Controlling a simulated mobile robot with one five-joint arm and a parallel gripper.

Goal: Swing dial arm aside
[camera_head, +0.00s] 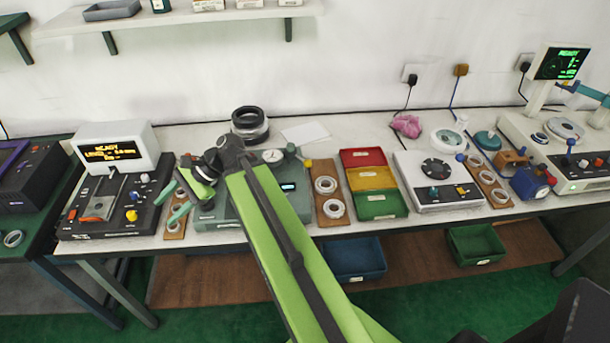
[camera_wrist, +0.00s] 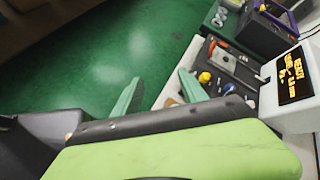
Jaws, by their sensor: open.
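A white round dial (camera_head: 272,156) shows just right of my arm in the head view, above a grey-green gauge base (camera_head: 212,215) with a small lit display. Much of that station, including where the dial's arm joins it, is hidden behind my green arm. My gripper (camera_head: 172,203) is at the left end of the gauge base, between it and the black tester (camera_head: 120,215). In the wrist view my gripper (camera_wrist: 160,92) points towards the bench edge, and the dial is not visible.
Wooden boards with metal rings (camera_head: 325,186) lie either side of the gauge. A stack of dark and white rings (camera_head: 249,122) stands behind it. Red, yellow and green bins (camera_head: 380,205) are to the right. The black tester has a lit screen (camera_head: 112,151). Green floor lies in front.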

